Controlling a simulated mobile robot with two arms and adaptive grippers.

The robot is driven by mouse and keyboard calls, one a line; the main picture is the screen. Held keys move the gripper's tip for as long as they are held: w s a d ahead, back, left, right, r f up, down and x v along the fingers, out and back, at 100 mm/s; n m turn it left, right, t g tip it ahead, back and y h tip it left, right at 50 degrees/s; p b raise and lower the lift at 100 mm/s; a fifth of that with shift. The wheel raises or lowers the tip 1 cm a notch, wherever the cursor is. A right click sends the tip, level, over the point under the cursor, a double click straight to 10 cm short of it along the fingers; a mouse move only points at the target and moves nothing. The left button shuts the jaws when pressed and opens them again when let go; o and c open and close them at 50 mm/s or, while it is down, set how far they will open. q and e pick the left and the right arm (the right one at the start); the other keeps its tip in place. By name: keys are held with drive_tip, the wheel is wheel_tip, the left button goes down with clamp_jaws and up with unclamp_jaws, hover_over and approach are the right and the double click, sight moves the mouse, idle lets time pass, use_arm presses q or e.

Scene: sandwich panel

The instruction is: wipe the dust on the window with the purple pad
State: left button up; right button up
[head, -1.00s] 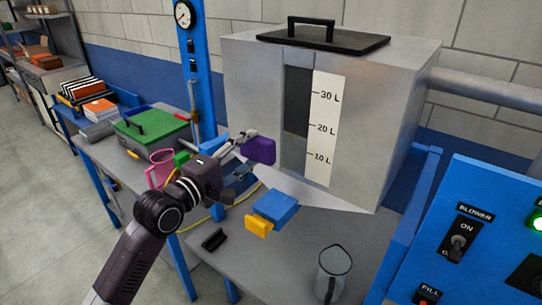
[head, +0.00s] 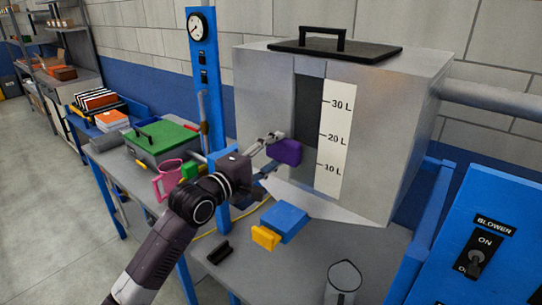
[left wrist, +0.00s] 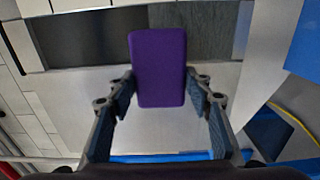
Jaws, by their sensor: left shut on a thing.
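The purple pad (head: 287,151) is gripped by my left gripper (head: 272,143), which is shut on it. In the left wrist view the pad (left wrist: 158,68) stands between the two fingers (left wrist: 160,88). The window (head: 308,105) is a tall narrow strip in the front of the grey metal tank (head: 265,100), dark above and paler grey lower down. The pad overlaps the window's lower left edge in the head view; I cannot tell whether it touches. In the left wrist view the window (left wrist: 95,35) runs across the top, part dark and part greyer. My right gripper is out of view.
A white litre scale (head: 332,140) borders the window. Below are a blue block (head: 284,221) with a yellow piece (head: 265,237), a black object (head: 219,252) and a clear jug (head: 342,280). A blue control panel (head: 500,205) is at right.

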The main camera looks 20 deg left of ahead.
sight(289, 155)
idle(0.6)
use_arm(q)
drive_tip(key=shift+x, duration=1.1)
drive_tip(key=shift+s, duration=0.1)
drive_tip(key=shift+s+d+r+p, duration=0.1)
drive_tip(key=shift+s+d+p, duration=0.05)
drive_tip(key=shift+d+p, duration=0.4)
drive_tip(key=shift+s+d+r+p, duration=0.15)
drive_tip(key=shift+d+p, duration=0.15)
drive_tip(key=shift+p, duration=0.4)
drive_tip(key=shift+s+d+f+p, duration=0.1)
drive_tip(key=shift+s+d+p, duration=0.2)
drive_tip(key=shift+d, duration=0.2)
drive_tip(key=shift+s+d+f+p, duration=0.1)
drive_tip(key=shift+s+d+p, duration=0.1)
drive_tip(key=shift+d+p, duration=0.25)
drive_tip(key=shift+w, duration=0.15)
drive_tip(key=shift+w+a, duration=0.3)
drive_tip(key=shift+a, duration=0.35)
drive_tip(key=shift+w+a, duration=0.25)
drive_tip(key=shift+a, duration=0.45)
drive_tip(key=shift+w+a, duration=0.15)
drive_tip(key=shift+a, duration=0.35)
drive_tip(key=shift+r, duration=0.1)
